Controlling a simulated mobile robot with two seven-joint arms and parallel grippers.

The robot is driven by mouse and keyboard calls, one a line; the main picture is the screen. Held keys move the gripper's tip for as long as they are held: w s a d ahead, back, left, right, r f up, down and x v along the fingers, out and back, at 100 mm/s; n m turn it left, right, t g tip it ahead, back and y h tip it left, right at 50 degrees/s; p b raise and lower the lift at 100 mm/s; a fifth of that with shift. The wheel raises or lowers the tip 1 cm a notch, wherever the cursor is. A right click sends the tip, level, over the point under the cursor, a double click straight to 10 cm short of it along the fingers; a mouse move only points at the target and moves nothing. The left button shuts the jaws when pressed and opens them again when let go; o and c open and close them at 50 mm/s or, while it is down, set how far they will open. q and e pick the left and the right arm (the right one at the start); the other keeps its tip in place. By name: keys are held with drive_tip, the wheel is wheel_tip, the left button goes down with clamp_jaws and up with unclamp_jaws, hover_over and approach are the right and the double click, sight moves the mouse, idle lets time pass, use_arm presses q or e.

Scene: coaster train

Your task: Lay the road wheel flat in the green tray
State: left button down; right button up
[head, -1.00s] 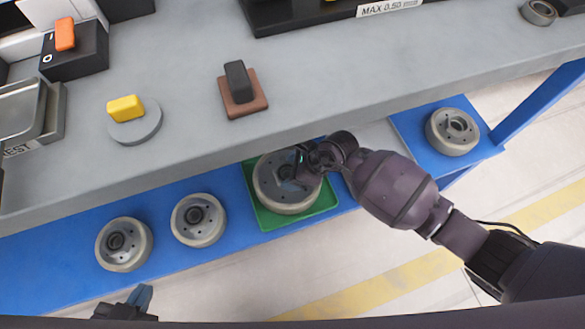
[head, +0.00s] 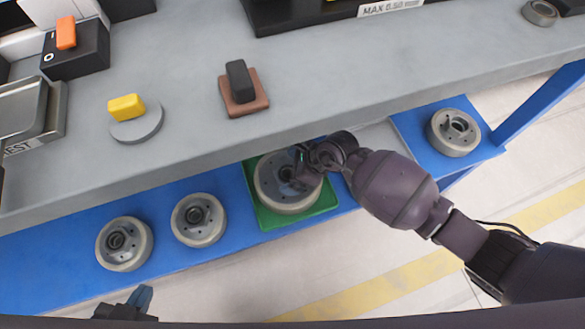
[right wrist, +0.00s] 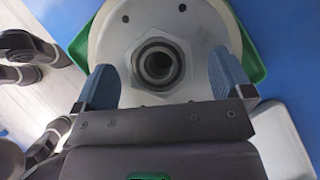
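A large grey road wheel (head: 272,190) with a dark hub lies flat, as far as I can see, in the green tray (head: 262,218) on the blue lower shelf. My right gripper (head: 296,172) is over this wheel from the right and hides part of it. In the right wrist view the wheel (right wrist: 120,20) fills the top, with the green tray (right wrist: 259,62) behind it. The right fingers are spread on either side of the hub, with visible gaps to its central ring. My left gripper (head: 140,297) is at the lower left edge, away from the wheels; its opening is unclear.
Two smaller wheels (head: 124,243) (head: 198,219) sit on the blue shelf (head: 60,262) left of the tray. Another wheel (head: 453,132) sits at the right. The grey worktop (head: 180,70) overhangs the shelf, with a yellow block (head: 126,106) and dark block (head: 239,80) on it.

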drive_tip(key=shift+s+d+f, duration=0.25)
drive_tip(key=shift+f, duration=0.15)
